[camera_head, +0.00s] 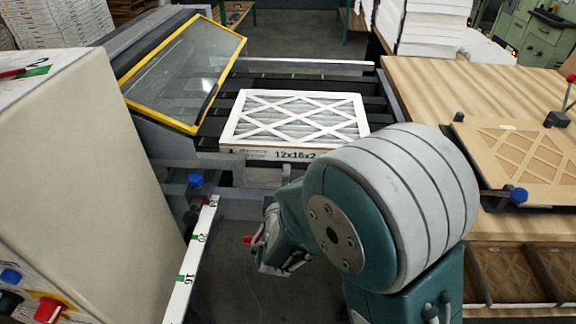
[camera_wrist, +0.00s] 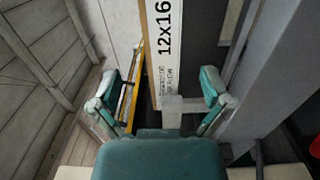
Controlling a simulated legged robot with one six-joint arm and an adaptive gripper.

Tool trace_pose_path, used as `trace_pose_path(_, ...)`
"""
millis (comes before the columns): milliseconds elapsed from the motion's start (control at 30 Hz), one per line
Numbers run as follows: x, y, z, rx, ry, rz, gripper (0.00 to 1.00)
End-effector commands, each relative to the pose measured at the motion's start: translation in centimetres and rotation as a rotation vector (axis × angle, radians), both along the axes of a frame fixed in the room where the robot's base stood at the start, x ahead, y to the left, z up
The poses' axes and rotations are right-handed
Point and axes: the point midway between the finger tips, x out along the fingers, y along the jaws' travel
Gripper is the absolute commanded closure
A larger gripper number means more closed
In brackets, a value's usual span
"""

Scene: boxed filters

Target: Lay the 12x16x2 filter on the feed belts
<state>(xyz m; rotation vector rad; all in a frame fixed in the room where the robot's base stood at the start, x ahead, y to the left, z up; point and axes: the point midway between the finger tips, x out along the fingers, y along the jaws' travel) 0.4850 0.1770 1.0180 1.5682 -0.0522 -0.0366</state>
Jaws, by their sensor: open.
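The white-framed 12x16x2 filter (camera_head: 295,118) lies flat on the dark feed belts (camera_head: 262,82), its lattice face up and its printed edge toward me. In the wrist view the printed edge of the filter (camera_wrist: 164,50) shows beyond the fingertips. My gripper (camera_wrist: 160,90) is open, with its two teal fingers spread and nothing between their tips. In the head view it is partly hidden behind my arm, below and in front of the filter, and it looks apart from it.
A yellow-framed clear guard (camera_head: 190,75) stands tilted at the left of the belts. A beige cabinet (camera_head: 80,180) fills the left. A wooden table (camera_head: 440,90) with a brown lattice-covered board (camera_head: 520,160) is at the right. White stacks (camera_head: 430,25) stand behind.

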Motion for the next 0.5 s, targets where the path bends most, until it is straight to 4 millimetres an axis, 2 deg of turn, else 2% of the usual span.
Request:
trace_pose_path(133, -1.2, 0.1, 0.0, 0.0, -0.001, 0.0, 0.02)
trace_pose_path(367, -1.3, -0.3, 0.1, 0.001, -0.001, -0.012, 0.02)
trace_pose_path(467, -1.2, -2.6, 1.3, 0.006, 0.002, -0.102, 0.02)
trace_pose_path(500, -1.3, -4.4, 2.0, 0.011, 0.009, -0.168, 0.02)
